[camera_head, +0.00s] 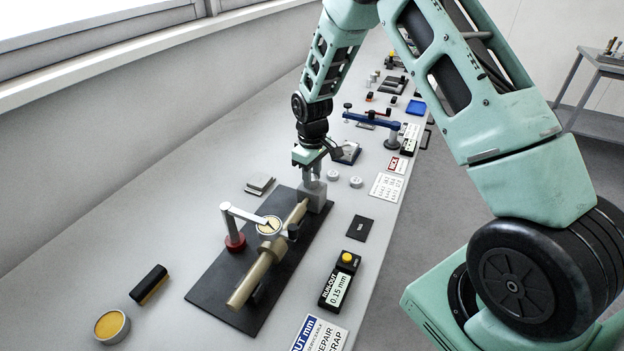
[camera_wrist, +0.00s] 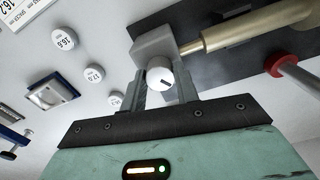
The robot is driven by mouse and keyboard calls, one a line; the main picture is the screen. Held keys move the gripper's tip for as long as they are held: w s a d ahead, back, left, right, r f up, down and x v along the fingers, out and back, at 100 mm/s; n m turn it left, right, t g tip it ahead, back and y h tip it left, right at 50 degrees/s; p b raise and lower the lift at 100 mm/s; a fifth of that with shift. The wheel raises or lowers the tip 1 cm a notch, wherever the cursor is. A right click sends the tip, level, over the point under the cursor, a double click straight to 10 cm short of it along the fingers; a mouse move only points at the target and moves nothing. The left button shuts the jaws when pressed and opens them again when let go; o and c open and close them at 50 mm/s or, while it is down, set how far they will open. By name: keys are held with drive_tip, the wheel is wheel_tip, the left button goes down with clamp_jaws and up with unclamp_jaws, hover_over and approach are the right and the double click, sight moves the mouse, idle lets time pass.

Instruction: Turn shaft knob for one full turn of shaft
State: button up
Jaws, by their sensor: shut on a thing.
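The brass shaft (camera_head: 256,271) lies across supports on a black base plate (camera_head: 211,289). A dial gauge (camera_head: 269,226) on a white arm with a red-based post (camera_head: 235,243) stands over it. At the shaft's far end is a grey block (camera_head: 317,196). In the wrist view the round white knob (camera_wrist: 159,78) with a dark mark sits in front of the grey block (camera_wrist: 156,42). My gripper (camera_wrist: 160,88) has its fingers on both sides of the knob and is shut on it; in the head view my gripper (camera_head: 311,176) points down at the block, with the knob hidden.
A run-out display (camera_head: 339,287) with a yellow button reads 0.15 mm, right of the plate. White discs (camera_head: 333,175) and a blue stand (camera_head: 372,122) are beyond.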

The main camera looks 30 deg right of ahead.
drive_tip(key=m+b, duration=0.1)
drive_tip(key=m, duration=0.2)
drive_tip(key=shift+m, duration=0.3)
drive_tip(key=shift+m+b, duration=0.4)
drive_tip(key=shift+m, duration=1.3)
drive_tip(key=o, duration=1)
drive_tip(key=shift+c, duration=0.2)
wheel_tip(320, 180, up, 18)
drive_tip(key=b, duration=0.3)
drive_tip(key=shift+f, duration=0.25)
